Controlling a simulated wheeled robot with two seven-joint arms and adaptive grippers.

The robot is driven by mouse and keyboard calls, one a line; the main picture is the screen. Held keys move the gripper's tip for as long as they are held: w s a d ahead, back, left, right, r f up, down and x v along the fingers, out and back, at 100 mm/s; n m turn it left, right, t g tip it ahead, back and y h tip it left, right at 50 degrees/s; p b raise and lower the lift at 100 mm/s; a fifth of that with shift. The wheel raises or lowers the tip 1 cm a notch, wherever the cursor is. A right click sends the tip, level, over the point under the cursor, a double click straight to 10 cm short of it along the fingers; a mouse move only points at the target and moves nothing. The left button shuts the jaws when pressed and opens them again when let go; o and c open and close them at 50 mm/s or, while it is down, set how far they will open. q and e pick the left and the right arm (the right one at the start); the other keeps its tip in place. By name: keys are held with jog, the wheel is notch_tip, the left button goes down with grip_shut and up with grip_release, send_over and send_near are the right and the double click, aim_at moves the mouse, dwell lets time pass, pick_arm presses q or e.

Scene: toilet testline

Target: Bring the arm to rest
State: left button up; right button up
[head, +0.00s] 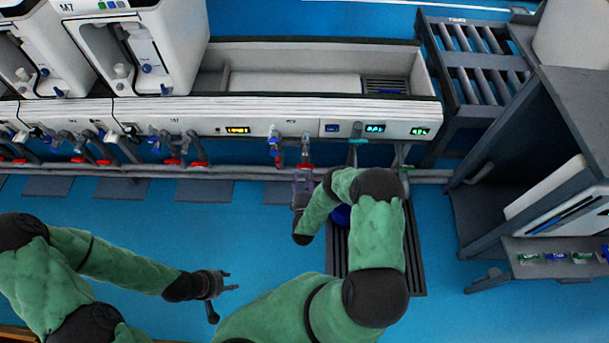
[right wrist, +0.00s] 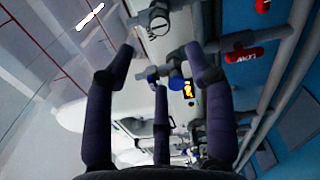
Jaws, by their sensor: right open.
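My right arm, in a green sleeve, reaches forward and bends back at the elbow in the head view. Its gripper (head: 303,178) is at the front of the test line, just below the pipe fittings. In the right wrist view the right gripper (right wrist: 162,68) is open, with its dark fingers spread and nothing held between them. A grey fitting with a blue part (right wrist: 165,70) shows beyond the fingertips, apart from them as far as I can tell. My left gripper (head: 218,286) hangs over the blue floor at lower left, fingers spread and empty.
The white test bench (head: 380,112) carries white toilet units (head: 155,50) at left. Valves with red handles (head: 198,164) line its front; one red handle (right wrist: 244,55) is close to the right gripper. A dark rack (head: 495,215) stands at right. The blue floor (head: 130,215) is mostly clear.

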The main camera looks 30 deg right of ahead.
dwell(0.5)
jog(key=s+a+r+m+g+y+p, duration=0.2)
jog(key=a+m+g+y+p, duration=0.2)
jog(key=a+m+g+y, duration=0.65)
jog(key=s+a+r+m+g+y+p, duration=0.1)
jog(key=s+a+r+m, duration=0.1)
jog(key=s, duration=0.5)
jog(key=s+a+r+m+g+p, duration=0.1)
jog(key=s+a+r+m+g, duration=0.1)
jog(key=s+a+r, duration=0.3)
jog(key=s+a+r+m+g+y+p, duration=0.1)
jog(key=s+a+r, duration=0.3)
jog(key=s, duration=0.5)
jog(key=shift+s+a+r+m+y, duration=0.15)
jog(key=shift+a+r+m+y, duration=0.15)
jog(key=shift+r+m, duration=0.4)
jog(key=shift+d+f+g, duration=0.1)
jog(key=shift+f+g, duration=0.1)
jog(key=shift+g, duration=0.05)
jog(key=c, duration=0.3)
